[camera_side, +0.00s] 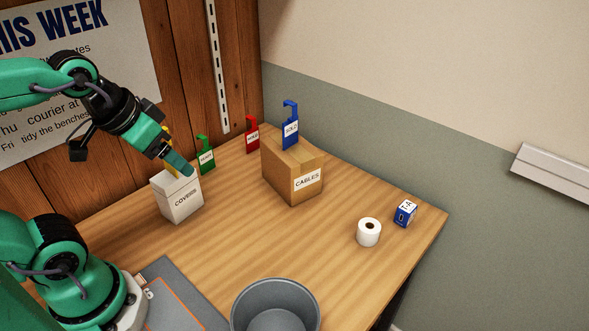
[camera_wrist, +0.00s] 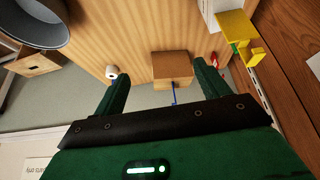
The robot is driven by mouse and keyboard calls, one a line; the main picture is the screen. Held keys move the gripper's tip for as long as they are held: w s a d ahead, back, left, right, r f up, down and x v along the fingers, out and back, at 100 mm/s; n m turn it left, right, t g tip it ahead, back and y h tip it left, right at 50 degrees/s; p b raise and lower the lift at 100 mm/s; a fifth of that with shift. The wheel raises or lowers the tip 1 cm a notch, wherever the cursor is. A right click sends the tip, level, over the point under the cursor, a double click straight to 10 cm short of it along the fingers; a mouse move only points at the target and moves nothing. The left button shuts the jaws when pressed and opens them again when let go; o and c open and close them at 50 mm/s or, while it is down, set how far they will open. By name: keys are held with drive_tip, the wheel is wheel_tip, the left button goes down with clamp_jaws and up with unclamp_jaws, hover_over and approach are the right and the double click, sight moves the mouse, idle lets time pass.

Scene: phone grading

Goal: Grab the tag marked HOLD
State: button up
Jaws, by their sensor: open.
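Four hook-shaped tags are in view. A blue tag (camera_side: 290,127) stands on the cardboard CABLES box (camera_side: 284,179); its small label looks like HOLD, but the letters are hard to read. A red tag (camera_side: 252,135) and a green tag (camera_side: 205,156) stand at the back by the wood wall, their labels too small to read surely. A yellow tag (camera_wrist: 236,27) is on the white COVERS box (camera_side: 179,199), mostly hidden behind my gripper in the side view. My gripper (camera_side: 181,167) is open and empty above the COVERS box. In the wrist view the blue tag (camera_wrist: 174,94) shows edge-on between my fingers, farther off.
A white roll (camera_side: 368,234) and a small blue box (camera_side: 405,213) stand near the table's right edge. A grey bin (camera_side: 275,310) is at the front, beside a grey mat (camera_side: 185,305). The middle of the table is clear. Walls bound the back.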

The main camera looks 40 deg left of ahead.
drive_tip(key=shift+w+r, duration=0.1)
drive_tip(key=w+a+r+n+g, duration=0.25)
drive_tip(key=w+r+n, duration=0.2)
drive_tip(key=w, duration=0.65)
drive_tip(key=n+g, duration=0.3)
drive_tip(key=n, duration=1)
approach(251, 117)
wheel_tip(251, 117, down, 7)
drive_tip(key=shift+s+d+r, duration=0.1)
drive_tip(key=shift+d+r, duration=0.05)
drive_tip(key=shift+r, duration=0.05)
drive_tip(key=shift+f, duration=0.25)
drive_tip(key=shift+f, duration=0.15)
